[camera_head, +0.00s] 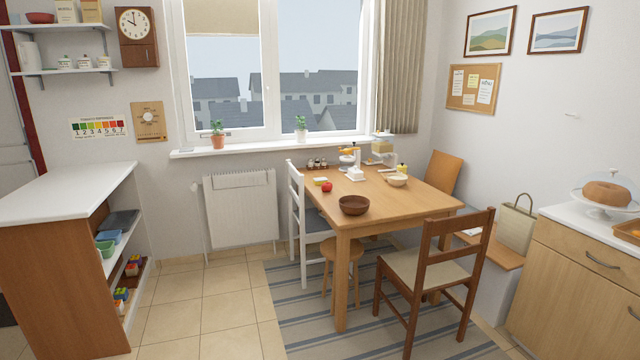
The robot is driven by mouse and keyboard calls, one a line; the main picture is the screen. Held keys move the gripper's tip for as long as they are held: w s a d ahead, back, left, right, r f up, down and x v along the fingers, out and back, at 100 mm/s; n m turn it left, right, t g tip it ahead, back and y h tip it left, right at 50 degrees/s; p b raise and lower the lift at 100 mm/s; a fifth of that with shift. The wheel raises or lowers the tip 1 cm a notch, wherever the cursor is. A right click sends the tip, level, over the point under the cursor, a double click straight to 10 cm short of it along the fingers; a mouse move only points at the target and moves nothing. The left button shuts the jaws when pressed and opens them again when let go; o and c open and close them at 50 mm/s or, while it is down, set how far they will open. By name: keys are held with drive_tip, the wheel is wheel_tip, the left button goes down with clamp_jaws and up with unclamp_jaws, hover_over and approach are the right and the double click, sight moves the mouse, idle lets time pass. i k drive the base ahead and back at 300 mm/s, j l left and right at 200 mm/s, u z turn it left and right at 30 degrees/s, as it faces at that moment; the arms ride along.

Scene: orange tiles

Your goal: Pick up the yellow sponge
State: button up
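My gripper does not show in this view.
A brown bowl (354,205), a pale bowl (397,180) and a white item (355,174) stand on the table. A white chair (297,215), a stool (343,250) and a brown chair (437,270) surround it. Tiled floor (205,300) is clear at left.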

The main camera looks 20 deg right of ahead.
sight(317, 181)
drive_tip(key=i+u, duration=0.2)
drive_tip(key=i, duration=4.05)
drive_tip(key=i+j+z, duration=0.15)
drive_tip(key=i+z, duration=0.25)
drive_tip(key=i, duration=0.25)
drive_tip(key=i+j+z, duration=0.4)
drive_tip(key=i, duration=0.25)
drive_tip(key=i+j+z, duration=0.85)
drive_tip(key=i+j, duration=0.15)
drive_tip(key=j, duration=0.25)
